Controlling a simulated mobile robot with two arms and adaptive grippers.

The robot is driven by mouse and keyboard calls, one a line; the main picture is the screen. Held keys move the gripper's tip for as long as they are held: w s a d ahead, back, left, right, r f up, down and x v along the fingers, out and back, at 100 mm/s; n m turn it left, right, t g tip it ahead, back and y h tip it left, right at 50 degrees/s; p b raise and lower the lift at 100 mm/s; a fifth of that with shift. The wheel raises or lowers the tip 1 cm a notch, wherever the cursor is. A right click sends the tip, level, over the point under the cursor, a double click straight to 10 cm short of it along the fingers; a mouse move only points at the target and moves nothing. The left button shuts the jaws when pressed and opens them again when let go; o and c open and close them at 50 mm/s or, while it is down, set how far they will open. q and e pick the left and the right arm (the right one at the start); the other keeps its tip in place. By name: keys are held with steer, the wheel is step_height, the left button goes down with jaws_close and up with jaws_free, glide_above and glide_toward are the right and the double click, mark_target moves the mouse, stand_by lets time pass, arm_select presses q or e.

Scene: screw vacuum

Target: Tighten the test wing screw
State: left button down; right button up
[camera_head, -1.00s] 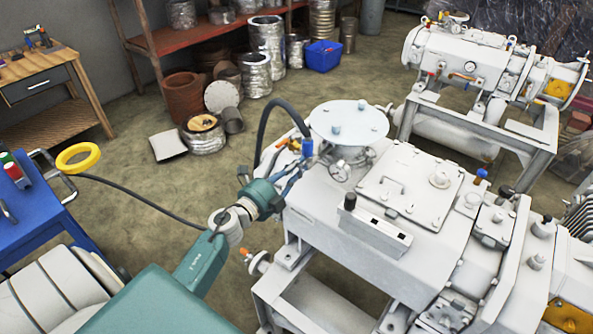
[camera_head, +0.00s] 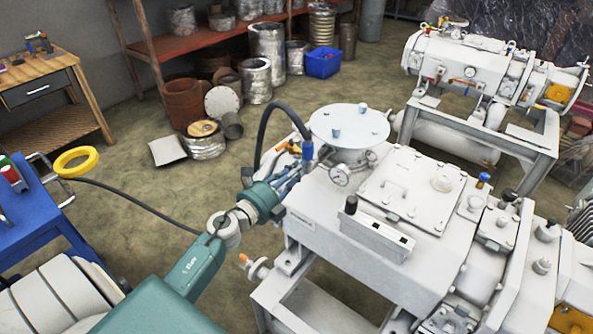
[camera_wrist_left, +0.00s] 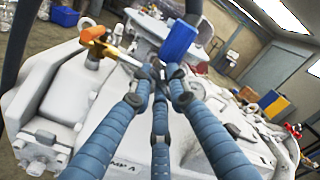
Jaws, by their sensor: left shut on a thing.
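My left gripper (camera_head: 300,169) reaches in from the left to the near left side of the white vacuum machine (camera_head: 330,208), beside the round-lidded vessel. In the left wrist view its blue fingers (camera_wrist_left: 160,78) are closed together on a small part, which looks like the test wing screw. The fingertips hide most of that part, so its wings and angle cannot be made out. A blue handle (camera_wrist_left: 181,40) stands just beyond the fingertips, and it also shows in the head view (camera_head: 307,150). An orange-tipped brass valve (camera_wrist_left: 108,45) is left of them. My right gripper is not in view.
A pressure gauge (camera_head: 340,175) is close right of the gripper. A black hose (camera_head: 268,127) arches behind it. Open floor lies between cart and machine.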

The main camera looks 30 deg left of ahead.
arm_select(q)
steer(key=c, duration=1.7)
jaws_free()
steer(key=shift+a+r, duration=0.2)
steer(key=shift+r, duration=0.15)
steer(key=shift+f, duration=0.1)
steer(key=shift+d, duration=0.1)
steer(key=s, duration=0.8)
steer(key=s+a, duration=0.1)
steer(key=s, duration=0.3)
steer(key=shift+f, duration=0.1)
